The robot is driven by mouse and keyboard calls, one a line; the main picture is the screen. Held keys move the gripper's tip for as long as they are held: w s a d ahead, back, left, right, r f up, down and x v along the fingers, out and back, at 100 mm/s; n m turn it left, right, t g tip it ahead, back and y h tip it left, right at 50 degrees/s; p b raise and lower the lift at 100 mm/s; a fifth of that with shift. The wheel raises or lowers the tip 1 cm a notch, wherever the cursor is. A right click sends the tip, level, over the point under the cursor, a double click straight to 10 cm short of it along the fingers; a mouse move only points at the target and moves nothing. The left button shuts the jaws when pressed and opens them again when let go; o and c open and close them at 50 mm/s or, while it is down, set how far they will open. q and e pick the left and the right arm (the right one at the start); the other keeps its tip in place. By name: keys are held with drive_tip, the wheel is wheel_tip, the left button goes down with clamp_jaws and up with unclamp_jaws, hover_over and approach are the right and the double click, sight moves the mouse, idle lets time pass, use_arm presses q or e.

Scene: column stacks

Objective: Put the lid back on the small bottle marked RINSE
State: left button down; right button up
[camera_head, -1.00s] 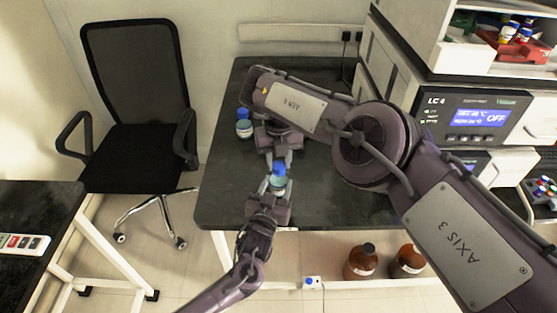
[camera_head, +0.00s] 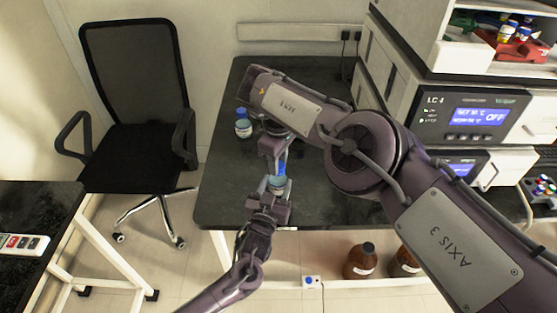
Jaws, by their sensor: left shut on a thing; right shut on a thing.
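My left gripper (camera_head: 270,194) is shut on a small clear bottle (camera_head: 278,183) and holds it upright near the front edge of the dark bench. My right gripper (camera_head: 275,163) is just above it, with its fingers shut on the blue lid (camera_head: 282,169). The lid is at the bottle's mouth; its seating is too small to tell. A second small bottle (camera_head: 243,129) with a blue cap stands on the bench to the left. The lettering on both bottles is too small to read.
The dark bench (camera_head: 330,205) is clear around the grippers. The LC 4 instrument (camera_head: 470,115) stands at the right. Brown bottles (camera_head: 359,263) sit below the bench. A black chair (camera_head: 135,100) stands left. My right arm covers much of the bench.

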drive_tip(key=m, duration=1.1)
drive_tip(key=shift+m, duration=0.4)
drive_tip(key=o, duration=1)
wheel_tip(320, 180, up, 12)
use_arm(q)
drive_tip(key=c, duration=0.6)
unclamp_jaws()
